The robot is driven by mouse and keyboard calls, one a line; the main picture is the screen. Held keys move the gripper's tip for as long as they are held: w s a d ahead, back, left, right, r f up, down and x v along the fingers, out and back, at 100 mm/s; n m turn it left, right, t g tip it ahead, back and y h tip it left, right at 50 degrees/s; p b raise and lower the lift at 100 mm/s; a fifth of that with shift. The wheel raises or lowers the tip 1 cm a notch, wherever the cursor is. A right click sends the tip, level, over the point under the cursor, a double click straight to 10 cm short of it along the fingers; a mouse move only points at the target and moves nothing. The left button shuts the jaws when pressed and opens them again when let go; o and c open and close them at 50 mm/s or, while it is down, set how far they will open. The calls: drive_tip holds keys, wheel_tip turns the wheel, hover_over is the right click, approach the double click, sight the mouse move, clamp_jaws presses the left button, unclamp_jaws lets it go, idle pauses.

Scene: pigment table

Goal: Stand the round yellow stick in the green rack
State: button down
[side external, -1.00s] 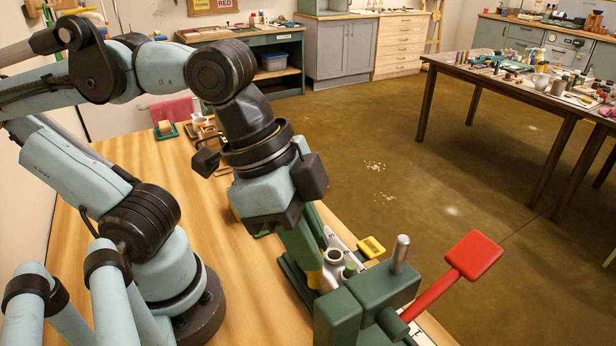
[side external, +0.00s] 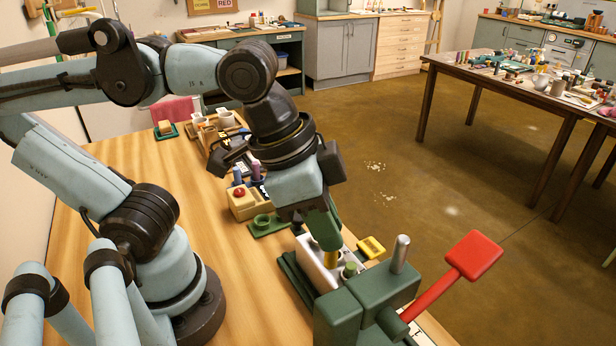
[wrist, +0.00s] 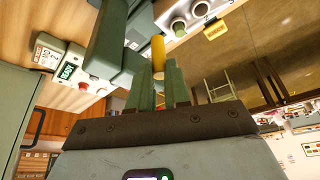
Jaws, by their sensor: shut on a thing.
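My gripper (side external: 327,236) is shut on the round yellow stick (side external: 331,258), which points down from the green fingers. In the wrist view the stick (wrist: 158,52) shows beyond my gripper (wrist: 160,88). In the side view the stick's lower end overlaps a white block (side external: 312,268) with round fittings; I cannot tell whether it touches it. A green-topped fitting (side external: 350,269) stands just right of the stick. Dark green rails (side external: 293,278) lie along the block's left side. I cannot tell for sure which part is the green rack.
A dark green press (side external: 365,305) with a red lever (side external: 470,258) stands close in front. A yellow tag (side external: 371,247) lies to the right. A beige box with a red button (side external: 243,203) and a small green holder (side external: 266,223) stand behind.

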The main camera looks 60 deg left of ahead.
drive_tip(key=w+a+f+n+y, duration=0.3)
drive_tip(key=w+a+n, duration=0.55)
drive_tip(key=a, duration=0.35)
drive_tip(key=w+a+f+n+y, duration=0.1)
drive_tip(key=a+f+n+y, duration=0.1)
drive_tip(key=a+f+n, duration=0.5)
drive_tip(key=shift+w+a+f+g+y, duration=0.3)
drive_tip(key=shift+a+f, duration=0.35)
drive_tip(key=shift+a, duration=2.25)
drive_tip(key=shift+f, duration=1)
drive_tip(key=c, duration=1)
unclamp_jaws()
